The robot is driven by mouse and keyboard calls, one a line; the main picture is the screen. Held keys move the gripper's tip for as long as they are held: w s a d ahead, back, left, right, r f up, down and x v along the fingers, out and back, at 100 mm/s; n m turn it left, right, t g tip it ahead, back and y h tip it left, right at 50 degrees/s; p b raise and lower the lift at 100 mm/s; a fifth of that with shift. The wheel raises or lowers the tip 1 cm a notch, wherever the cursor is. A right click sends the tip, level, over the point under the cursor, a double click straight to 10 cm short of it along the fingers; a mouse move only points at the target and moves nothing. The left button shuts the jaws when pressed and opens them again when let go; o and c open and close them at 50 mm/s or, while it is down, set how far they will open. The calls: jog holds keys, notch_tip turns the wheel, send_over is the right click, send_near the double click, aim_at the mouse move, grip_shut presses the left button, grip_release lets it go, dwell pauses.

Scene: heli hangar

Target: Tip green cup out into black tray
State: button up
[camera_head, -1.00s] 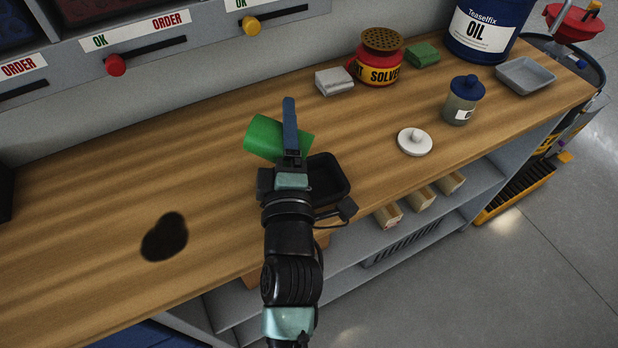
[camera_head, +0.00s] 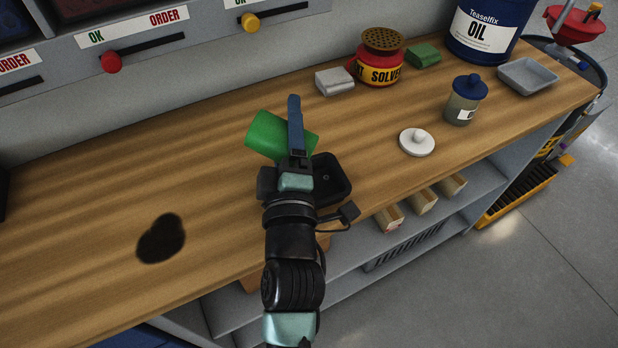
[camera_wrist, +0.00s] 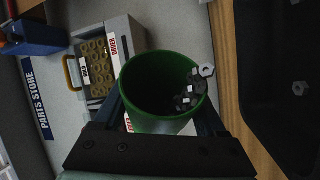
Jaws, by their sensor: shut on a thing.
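The green cup (camera_head: 268,136) is tipped on its side above the bench, its mouth toward the right. My gripper (camera_head: 296,135) is shut on it. In the wrist view, I look into the green cup (camera_wrist: 150,85), where several metal nuts (camera_wrist: 190,92) lie near the rim on the tray side. One nut is at or past the rim, and another shows over the dark tray (camera_wrist: 290,110). The black tray (camera_head: 343,177) sits on the bench to the right of the cup, partly hidden by my gripper. A small nut-like speck shows in it in the head view.
A white lid (camera_head: 416,143) and a lidded jar (camera_head: 465,100) stand to the right. A solvent tin (camera_head: 380,60), a green block (camera_head: 423,53), a white block (camera_head: 334,81) and a grey tray (camera_head: 527,75) are farther back. A dark stain (camera_head: 160,240) marks the clear bench at left.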

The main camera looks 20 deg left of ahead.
jog(key=shift+a, duration=0.1)
dwell(0.3)
jog(key=shift+f+n+p, duration=0.15)
jog(key=shift+n+p, duration=0.25)
jog(key=shift+p, duration=0.05)
jog(key=shift+d+r+m+b, duration=0.2)
jog(key=shift+r+m+b, duration=0.05)
jog(key=shift+m+b, duration=0.45)
dwell(0.4)
jog(key=shift+a+f, duration=0.1)
dwell(0.4)
